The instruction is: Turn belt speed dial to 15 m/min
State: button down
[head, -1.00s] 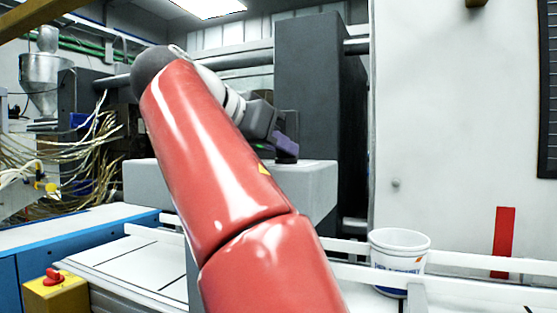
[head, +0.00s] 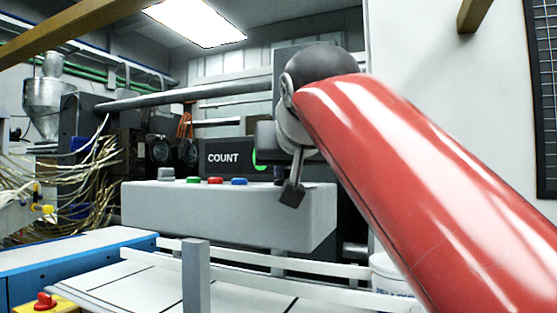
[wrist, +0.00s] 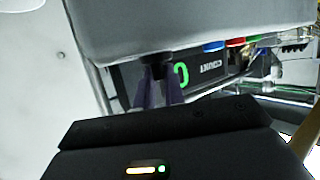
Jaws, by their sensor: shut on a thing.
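A grey console (head: 235,222) stands in the middle of the head view, with a row of buttons on its top. My gripper (head: 291,188) is at the right end of this row, pointing down at the console top. In the wrist view, the two purple-grey fingers (wrist: 160,94) are shut on a small dark dial (wrist: 156,62) at the console, beside the blue button. The dial's scale and pointer are hidden or too small to read, so its setting cannot be told. In the head view the dial is mostly hidden by my gripper.
Left of my gripper are a blue button (head: 239,181), a red button (head: 215,181), a green button (head: 193,180) and a grey part (head: 166,173). A COUNT display (head: 222,158) stands behind. White conveyor rails run in front, with a white bucket (head: 384,269) at right.

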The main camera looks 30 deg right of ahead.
jog(key=n+y+p, duration=0.2)
jog(key=y, duration=0.1)
jog(key=n+y+p, duration=0.1)
jog(key=shift+d+r+n+t+y, duration=0.2)
jog(key=shift+d+n+t+y, duration=0.1)
jog(key=shift+n+t, duration=0.1)
jog(key=shift+f+n+y+p, duration=0.15)
jog(key=shift+n+y+p, duration=0.65)
jog(key=shift+p, duration=0.1)
jog(key=shift+f, duration=0.1)
jog(key=c, duration=1.5)
grip_release()
jog(key=v, duration=0.8)
jog(key=shift+w+d, duration=0.1)
